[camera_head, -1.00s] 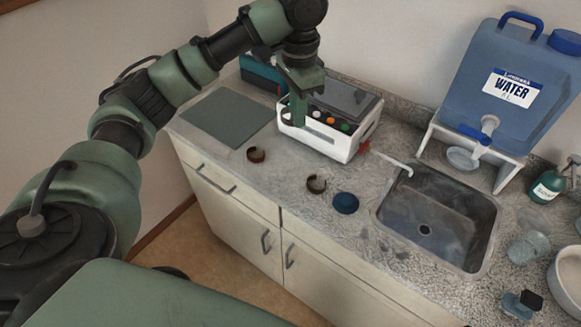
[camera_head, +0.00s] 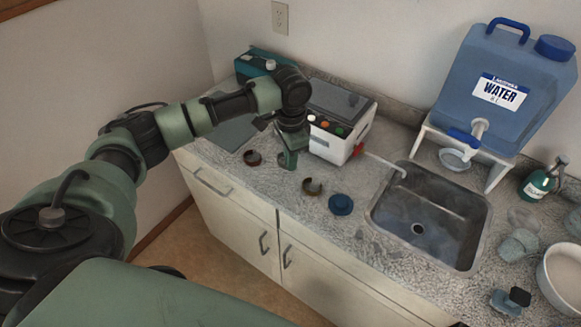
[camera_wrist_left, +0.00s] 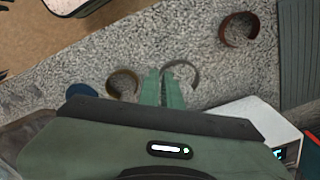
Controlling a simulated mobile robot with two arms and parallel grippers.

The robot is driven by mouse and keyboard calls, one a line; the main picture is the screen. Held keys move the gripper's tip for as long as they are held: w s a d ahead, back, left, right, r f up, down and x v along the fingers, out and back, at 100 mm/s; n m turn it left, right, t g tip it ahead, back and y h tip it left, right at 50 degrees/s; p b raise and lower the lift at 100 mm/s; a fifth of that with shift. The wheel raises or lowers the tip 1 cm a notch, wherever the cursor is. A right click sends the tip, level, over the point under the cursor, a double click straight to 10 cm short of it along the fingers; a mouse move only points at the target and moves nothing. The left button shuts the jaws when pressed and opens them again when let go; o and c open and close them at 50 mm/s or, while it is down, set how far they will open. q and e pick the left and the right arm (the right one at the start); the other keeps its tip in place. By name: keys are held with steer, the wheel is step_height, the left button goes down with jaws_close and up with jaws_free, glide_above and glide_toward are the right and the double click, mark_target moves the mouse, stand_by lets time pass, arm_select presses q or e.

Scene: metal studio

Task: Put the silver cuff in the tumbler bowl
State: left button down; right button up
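The silver cuff (camera_wrist_left: 190,70) shows in the left wrist view as a grey arc on the counter, right beside my left fingertips. In the head view my gripper mostly hides it. My left gripper (camera_head: 287,161) points down, low over the counter; in the wrist view its two green fingers (camera_wrist_left: 162,88) stand a narrow gap apart. Whether the cuff's edge lies between them is unclear. A large pale bowl (camera_head: 548,281), likely the tumbler bowl, is cut off at the right edge of the head view. My right gripper is not in view.
A reddish-brown cuff (camera_head: 252,158) and a brass cuff (camera_head: 313,187) lie on either side of my gripper. A blue round piece (camera_head: 341,205) lies near the sink (camera_head: 440,215). A white machine (camera_head: 336,143) stands close behind. A water jug (camera_head: 505,85) stands at the back right.

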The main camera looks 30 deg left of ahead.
mark_target(290, 178)
arm_select(q)
steer(key=shift+f, duration=2)
steer(key=shift+f+p, duration=0.1)
steer(key=shift+p, duration=0.2)
steer(key=c, duration=1.6)
jaws_free()
